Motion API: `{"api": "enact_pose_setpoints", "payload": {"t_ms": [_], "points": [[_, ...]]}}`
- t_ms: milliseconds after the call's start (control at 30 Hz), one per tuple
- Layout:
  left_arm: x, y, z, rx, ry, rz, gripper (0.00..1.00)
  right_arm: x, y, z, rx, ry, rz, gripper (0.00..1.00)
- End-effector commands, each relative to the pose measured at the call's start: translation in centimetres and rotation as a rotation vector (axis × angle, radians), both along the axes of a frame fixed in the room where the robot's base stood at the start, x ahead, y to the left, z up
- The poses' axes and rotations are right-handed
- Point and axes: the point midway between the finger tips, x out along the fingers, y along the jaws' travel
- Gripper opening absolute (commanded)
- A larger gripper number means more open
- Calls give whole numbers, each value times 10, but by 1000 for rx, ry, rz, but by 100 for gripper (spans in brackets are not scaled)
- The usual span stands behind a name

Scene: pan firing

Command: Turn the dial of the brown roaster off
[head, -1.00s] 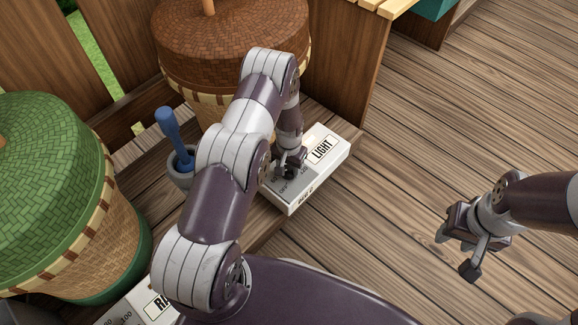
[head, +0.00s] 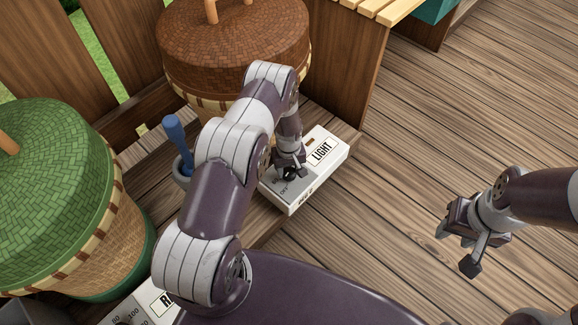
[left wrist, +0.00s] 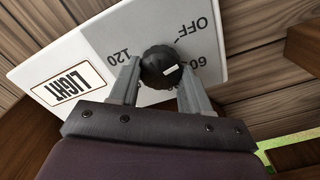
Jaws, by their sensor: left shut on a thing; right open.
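The brown roaster (head: 235,45) is a woven basket with a brown lid, at the top of the head view. Its white control box (head: 333,163), labelled LIGHT, sits on the wooden bench in front of it. My left gripper (head: 290,172) points down over the box and is shut on the black dial (left wrist: 160,66), with one finger on each side. In the left wrist view the dial's white mark lies right of its centre, toward the 60 side. OFF is printed above and right of the dial, 120 to its left. My right gripper (head: 468,240) is open and empty above the floor.
A green-lidded roaster (head: 55,165) stands at the left, with another white control box (head: 137,310) partly cut off below. A grey mortar with a blue pestle (head: 176,140) stands between the roasters. The plank floor at right is clear.

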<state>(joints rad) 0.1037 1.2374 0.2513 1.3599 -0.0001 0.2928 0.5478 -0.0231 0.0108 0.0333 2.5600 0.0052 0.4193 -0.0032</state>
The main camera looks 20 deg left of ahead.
Motion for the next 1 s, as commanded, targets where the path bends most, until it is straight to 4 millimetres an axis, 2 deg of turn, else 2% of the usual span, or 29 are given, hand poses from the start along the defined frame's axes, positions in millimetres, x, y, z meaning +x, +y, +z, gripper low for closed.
{"api": "enact_pose_setpoints", "payload": {"t_ms": [200,500,1000], "points": [[-1,0,1,0,1,157,17,0,0,6,0,0,0,43],[-1,1,0,0,1,294,17,0,0,9,0,0,0,43],[-2,1,0,0,2,340,17,0,0,10,0,0,0,43]]}}
